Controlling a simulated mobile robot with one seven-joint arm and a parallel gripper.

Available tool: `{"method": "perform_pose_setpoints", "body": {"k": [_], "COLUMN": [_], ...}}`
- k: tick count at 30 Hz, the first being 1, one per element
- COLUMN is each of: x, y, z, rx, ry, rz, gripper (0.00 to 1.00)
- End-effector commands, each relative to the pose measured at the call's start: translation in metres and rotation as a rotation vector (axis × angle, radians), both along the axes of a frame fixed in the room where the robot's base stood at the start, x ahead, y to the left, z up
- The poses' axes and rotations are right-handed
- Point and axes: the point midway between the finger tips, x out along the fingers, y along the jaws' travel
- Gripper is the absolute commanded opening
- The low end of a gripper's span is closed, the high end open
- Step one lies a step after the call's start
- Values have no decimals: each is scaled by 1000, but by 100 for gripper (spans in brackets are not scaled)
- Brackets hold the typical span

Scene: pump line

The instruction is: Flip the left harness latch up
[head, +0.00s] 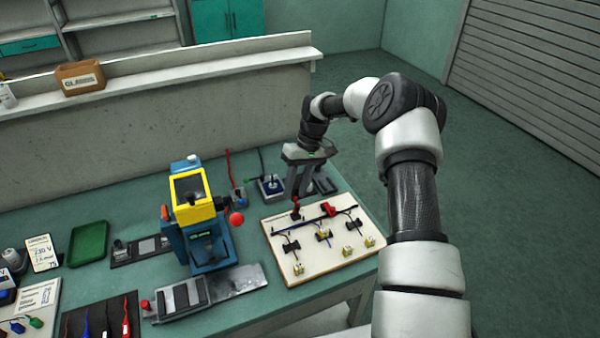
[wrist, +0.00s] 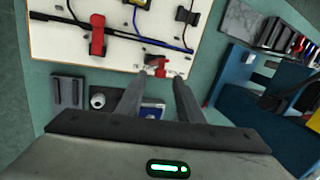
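The white harness board (head: 310,262) lies on the bench and carries blue and dark cables. The left harness latch (head: 295,210) is a small red piece on its back edge. In the wrist view this latch (wrist: 160,63) shows just past my fingertips, on the right. The other red latch (head: 328,209) is to its right, and in the wrist view it (wrist: 97,36) is on the left, across the cable. My gripper (head: 297,193) points down over the left latch. In the wrist view its fingers (wrist: 162,78) are apart, with a gap between the tips; contact with the latch cannot be told.
A blue and yellow press (head: 200,215) with a red knob (head: 236,219) stands left of the board. A green tray (head: 88,243) is farther left. A low wall (head: 150,125) runs behind the bench.

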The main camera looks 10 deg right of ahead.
Motion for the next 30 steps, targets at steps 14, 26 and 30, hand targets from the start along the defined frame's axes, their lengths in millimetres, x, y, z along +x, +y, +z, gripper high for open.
{"method": "perform_pose_setpoints", "body": {"k": [14, 26, 30], "x": [15, 22, 22], "y": [-28, -44, -45], "z": [100, 158, 162], "rx": [0, 1, 0], "ry": [-6, -2, -1], "rz": [-4, -1, 0], "gripper": [34, 34, 34]}}
